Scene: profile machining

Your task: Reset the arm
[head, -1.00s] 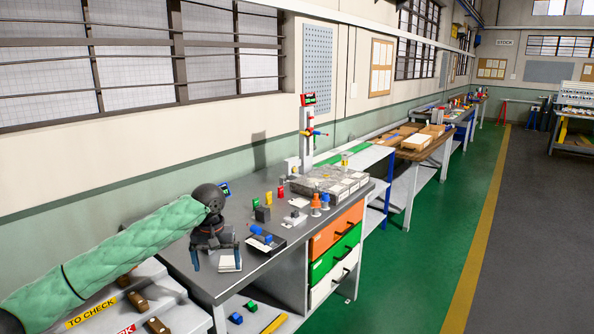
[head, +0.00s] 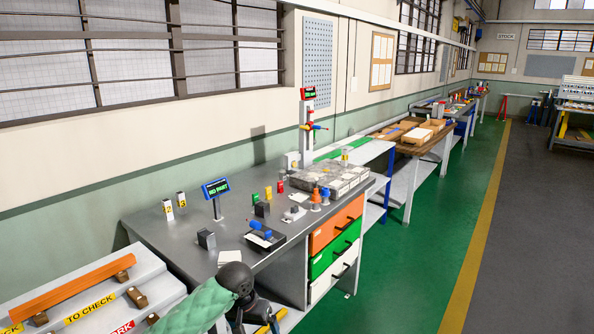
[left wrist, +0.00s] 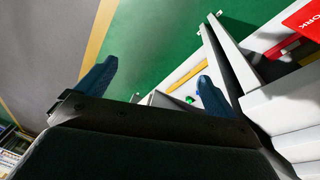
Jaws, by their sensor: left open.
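My left arm in its green padded sleeve enters at the bottom of the head view. My left gripper (head: 256,318) hangs low in front of the bench's front edge, partly cut off by the picture's bottom. In the left wrist view my left gripper (left wrist: 156,72) has its two blue fingers spread wide with nothing between them. Below it are the green floor (left wrist: 155,35) and a white lower shelf (left wrist: 180,75). My right gripper is in neither view.
The grey bench (head: 150,222) carries a display on a stand (head: 216,188), a dark block (head: 206,239), a blue-handled tool (head: 262,231) and a parts tray (head: 330,180). A white rack (head: 70,285) with an orange profile stands at left. The green aisle floor at right is clear.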

